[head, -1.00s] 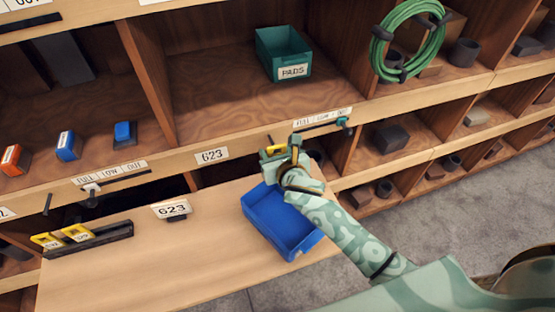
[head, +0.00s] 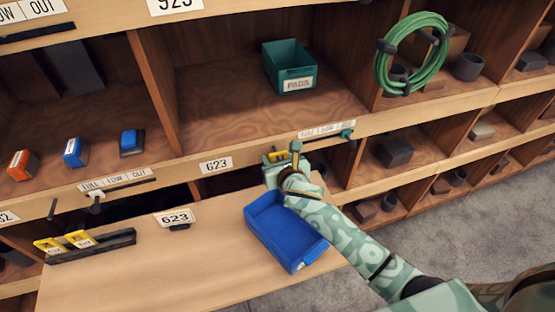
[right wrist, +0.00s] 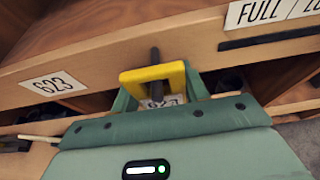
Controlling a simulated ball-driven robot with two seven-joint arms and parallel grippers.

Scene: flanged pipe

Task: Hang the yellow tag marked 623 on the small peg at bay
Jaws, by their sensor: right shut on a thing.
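The yellow tag marked 623 (right wrist: 153,78) is between the fingers of my right gripper (right wrist: 157,92), which is shut on it. In the head view the tag (head: 278,156) shows as a small yellow patch at the gripper (head: 274,168), by the shelf's front rail. My left gripper is not in view.
A blue bin (head: 285,232) stands on the wooden board below my right arm. A black holder (head: 92,246) with two yellow tags and a 623 card (head: 175,218) are to its left. A slider with a teal knob (head: 347,134) is on the rail right of the gripper.

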